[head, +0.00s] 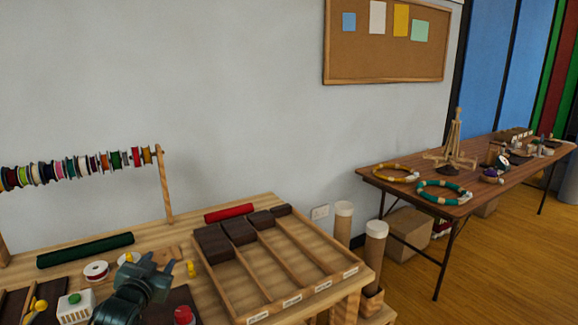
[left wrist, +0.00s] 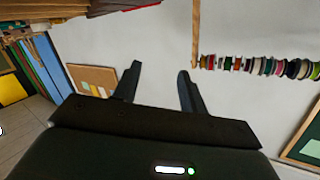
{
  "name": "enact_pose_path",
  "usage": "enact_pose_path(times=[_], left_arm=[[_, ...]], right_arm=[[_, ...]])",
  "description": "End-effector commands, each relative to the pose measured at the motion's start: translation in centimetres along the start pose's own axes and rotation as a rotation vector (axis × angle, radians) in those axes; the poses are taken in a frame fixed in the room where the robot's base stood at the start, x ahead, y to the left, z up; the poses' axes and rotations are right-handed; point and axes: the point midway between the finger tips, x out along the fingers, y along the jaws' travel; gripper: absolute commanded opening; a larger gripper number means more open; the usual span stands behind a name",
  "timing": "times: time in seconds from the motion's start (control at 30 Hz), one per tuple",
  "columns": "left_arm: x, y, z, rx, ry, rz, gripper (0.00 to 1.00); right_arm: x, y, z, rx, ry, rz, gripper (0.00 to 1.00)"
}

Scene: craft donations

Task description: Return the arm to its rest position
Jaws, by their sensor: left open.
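My left gripper (head: 157,268) shows at the lower left of the head view, above the near part of the wooden table (head: 262,203). It is left of the divided wooden tray (head: 240,290). In the left wrist view its two dark fingers (left wrist: 157,76) stand apart with nothing between them, and bare wall shows behind the gap. My right gripper is in neither view.
Around the left gripper are a white spool (head: 96,271), a white box with a green knob (head: 76,306), a red-capped item (head: 184,315) and a dark green roll (head: 85,250). A thread rack (head: 162,185) stands behind. A folding table (head: 450,213) is at right.

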Motion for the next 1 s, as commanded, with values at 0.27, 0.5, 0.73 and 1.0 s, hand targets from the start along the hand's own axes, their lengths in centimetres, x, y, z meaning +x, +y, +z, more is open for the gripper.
enact_pose_path(times=[0.27, 0.5, 0.73, 1.0], left_arm=[[-9.4, 10.5, 10.0, -0.042, -0.133, 0.169, 0.42], [-22.3, 18.6, 16.0, -0.138, -0.271, 0.312, 0.42], [-30.8, 22.0, 17.4, -0.22, -0.363, 0.377, 0.42], [-32.4, 22.5, 17.5, -0.238, -0.382, 0.388, 0.42]], right_arm=[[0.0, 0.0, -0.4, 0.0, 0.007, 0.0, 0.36], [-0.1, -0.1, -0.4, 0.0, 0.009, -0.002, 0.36], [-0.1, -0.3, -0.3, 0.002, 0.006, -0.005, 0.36], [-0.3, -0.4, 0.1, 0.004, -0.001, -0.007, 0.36]])
